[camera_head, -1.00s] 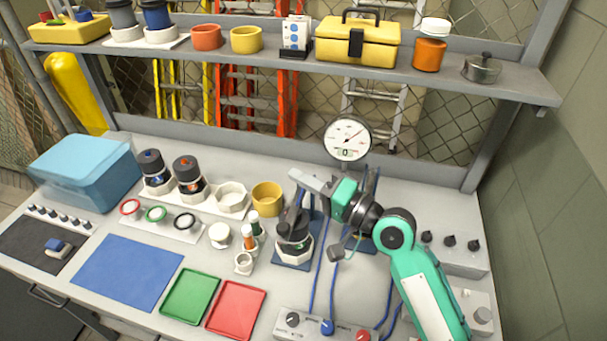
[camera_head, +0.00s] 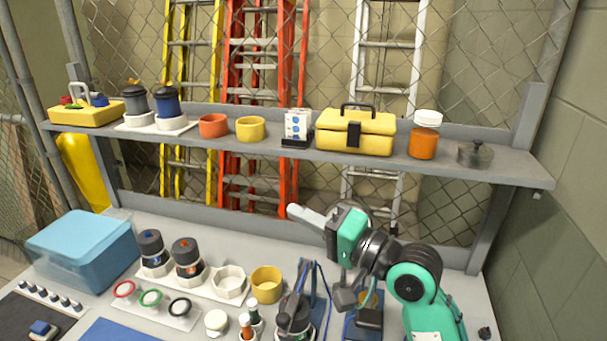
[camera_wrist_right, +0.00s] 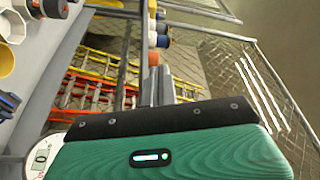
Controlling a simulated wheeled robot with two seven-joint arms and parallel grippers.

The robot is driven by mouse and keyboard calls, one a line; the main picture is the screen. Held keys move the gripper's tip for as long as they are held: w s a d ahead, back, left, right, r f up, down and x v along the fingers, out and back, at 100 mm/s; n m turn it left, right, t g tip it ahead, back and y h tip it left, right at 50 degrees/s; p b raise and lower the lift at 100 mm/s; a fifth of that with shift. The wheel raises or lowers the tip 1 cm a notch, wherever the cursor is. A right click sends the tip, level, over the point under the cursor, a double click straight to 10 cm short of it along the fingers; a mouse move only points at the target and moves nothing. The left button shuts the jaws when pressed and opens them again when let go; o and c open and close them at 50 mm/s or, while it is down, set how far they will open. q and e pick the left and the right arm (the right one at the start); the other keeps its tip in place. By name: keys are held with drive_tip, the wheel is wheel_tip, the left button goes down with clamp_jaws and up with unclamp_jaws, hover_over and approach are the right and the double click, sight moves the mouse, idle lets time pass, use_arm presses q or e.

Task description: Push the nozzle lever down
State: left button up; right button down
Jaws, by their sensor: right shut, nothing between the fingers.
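A dark round device (camera_head: 294,320) in a white holder stands at the bottom edge of the head view, partly cut off. A dark upright part (camera_head: 300,290) rises from it and may be the nozzle lever; I cannot tell for sure. My right gripper (camera_head: 296,212) is above and behind this device, its light fingers together, empty and pointing left. In the right wrist view the fingers (camera_wrist_right: 158,85) are also together. The pressure gauge (camera_wrist_right: 42,157) shows at the lower left there and is mostly hidden behind the gripper in the head view. My left gripper is not in view.
A shelf (camera_head: 390,168) crosses behind the bench, holding a yellow toolbox (camera_head: 378,132), an orange jar (camera_head: 424,138) and cups. A yellow cup (camera_head: 266,285) and dark-topped canisters (camera_head: 187,258) stand left of the device. A blue bin (camera_head: 80,250) is far left.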

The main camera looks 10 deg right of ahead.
wheel_tip(320, 180, up, 8)
idle(0.4)
